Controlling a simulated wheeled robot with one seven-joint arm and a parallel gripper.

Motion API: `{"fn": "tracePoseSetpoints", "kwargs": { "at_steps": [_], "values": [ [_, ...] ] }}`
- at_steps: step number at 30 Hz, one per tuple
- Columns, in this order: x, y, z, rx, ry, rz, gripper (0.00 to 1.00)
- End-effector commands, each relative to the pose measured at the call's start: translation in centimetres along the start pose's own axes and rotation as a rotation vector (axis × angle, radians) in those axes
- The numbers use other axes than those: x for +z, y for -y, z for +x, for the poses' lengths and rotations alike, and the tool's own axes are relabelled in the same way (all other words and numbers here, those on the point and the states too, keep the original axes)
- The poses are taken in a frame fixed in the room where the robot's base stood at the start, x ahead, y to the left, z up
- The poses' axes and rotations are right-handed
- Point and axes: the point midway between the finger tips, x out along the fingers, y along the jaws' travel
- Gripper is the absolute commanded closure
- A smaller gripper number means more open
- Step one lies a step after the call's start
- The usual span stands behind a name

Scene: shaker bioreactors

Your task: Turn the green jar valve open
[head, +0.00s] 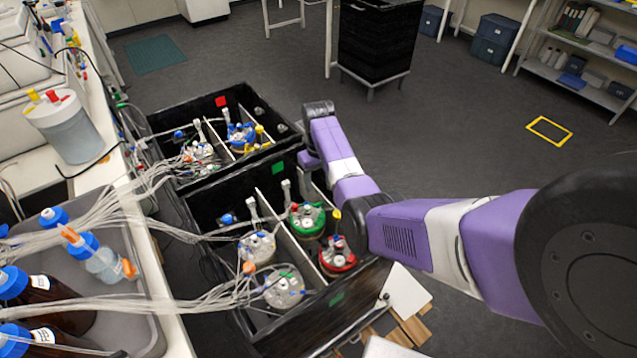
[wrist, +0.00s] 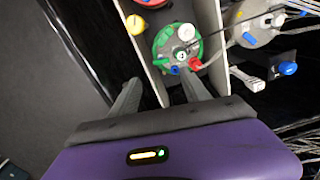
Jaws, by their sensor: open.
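The green jar (head: 307,219) stands in a compartment of the front black box, with a green rim and a metal lid carrying several fittings. It also shows in the wrist view (wrist: 160,48), at the top centre. Its lid carries a pale round cap, a red fitting (wrist: 195,64) and a small blue fitting (wrist: 175,70); I cannot tell which is the valve. In the head view the fingertips are not clear.
A red-rimmed jar (head: 338,256) stands beside the green jar, and grey-lidded jars (head: 284,288) fill the left compartment. A pale divider (head: 279,224) separates them. Clear tubes run left to the bench. A yellow cap (wrist: 135,24) sits left of the green jar.

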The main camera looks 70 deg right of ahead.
Motion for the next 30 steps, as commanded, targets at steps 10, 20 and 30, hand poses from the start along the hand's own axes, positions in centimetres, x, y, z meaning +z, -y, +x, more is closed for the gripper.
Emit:
{"fn": "tracePoseSetpoints", "kwargs": {
  "at_steps": [10,20,30],
  "values": [
    [-0.1,0.0,-5.3,0.000,-0.004,-0.001,0.45],
    [0.1,0.0,-7.0,0.000,0.000,-0.001,0.45],
    [0.2,-1.6,-5.5,0.007,-0.001,0.023,0.69]
  ]
}}
